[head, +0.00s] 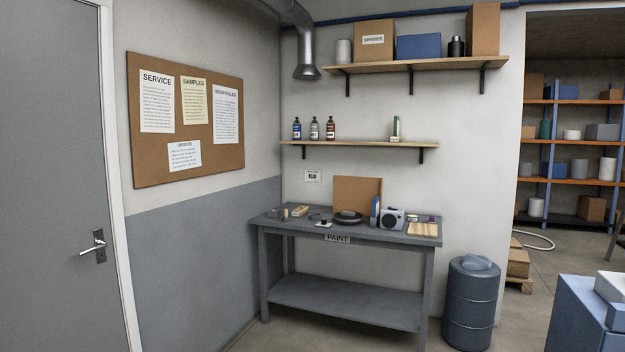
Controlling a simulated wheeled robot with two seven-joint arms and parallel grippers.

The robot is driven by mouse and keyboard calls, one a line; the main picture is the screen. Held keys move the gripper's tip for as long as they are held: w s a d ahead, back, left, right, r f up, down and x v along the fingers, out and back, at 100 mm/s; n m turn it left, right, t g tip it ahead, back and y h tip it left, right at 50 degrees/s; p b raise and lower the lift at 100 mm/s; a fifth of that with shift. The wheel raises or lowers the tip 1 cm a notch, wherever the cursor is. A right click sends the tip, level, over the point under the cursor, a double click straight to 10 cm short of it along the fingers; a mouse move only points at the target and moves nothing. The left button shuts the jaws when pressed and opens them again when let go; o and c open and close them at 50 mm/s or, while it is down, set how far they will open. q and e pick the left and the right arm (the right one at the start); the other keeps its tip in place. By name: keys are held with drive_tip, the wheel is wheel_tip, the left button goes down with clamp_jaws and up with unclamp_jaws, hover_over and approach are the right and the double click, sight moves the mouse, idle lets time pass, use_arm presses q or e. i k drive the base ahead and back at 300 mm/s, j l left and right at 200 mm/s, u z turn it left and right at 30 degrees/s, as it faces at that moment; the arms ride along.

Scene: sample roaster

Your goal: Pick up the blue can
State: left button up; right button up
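A slim, upright blue object (375,212) stands on the grey table labelled PAINT (290,231), just left of a small grey radio-like box (393,219). It is too small to tell if it is the blue can. A small blue-labelled bottle (297,129) stands at the left end of the lower wall shelf. Neither of my grippers shows in the head view.
A brown board (356,195) leans at the table's back, behind a dark round dish (348,217). A dark blue-grey drum (471,304) stands right of the table. A blue cabinet (577,318) is at the lower right. Bare floor shows between drum and cabinet.

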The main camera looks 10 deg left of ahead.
sight(297, 124)
drive_tip(key=i+j+u, duration=0.25)
drive_tip(key=i+u, duration=0.25)
drive_tip(key=i, duration=0.15)
drive_tip(key=i+j, duration=0.2)
drive_tip(key=i, duration=0.4)
drive_tip(key=i+j, duration=0.2)
drive_tip(key=i, duration=0.4)
drive_tip(key=i+j+u, duration=0.1)
drive_tip(key=i, duration=0.5)
drive_tip(key=i+j, duration=0.25)
drive_tip(key=i, duration=0.4)
drive_tip(key=i+j+z, duration=0.35)
drive_tip(key=i, duration=0.2)
drive_tip(key=i+j+z, duration=0.35)
drive_tip(key=i, duration=0.2)
drive_tip(key=i+j+z, duration=0.35)
drive_tip(key=i+j, duration=0.1)
drive_tip(key=j, duration=0.05)
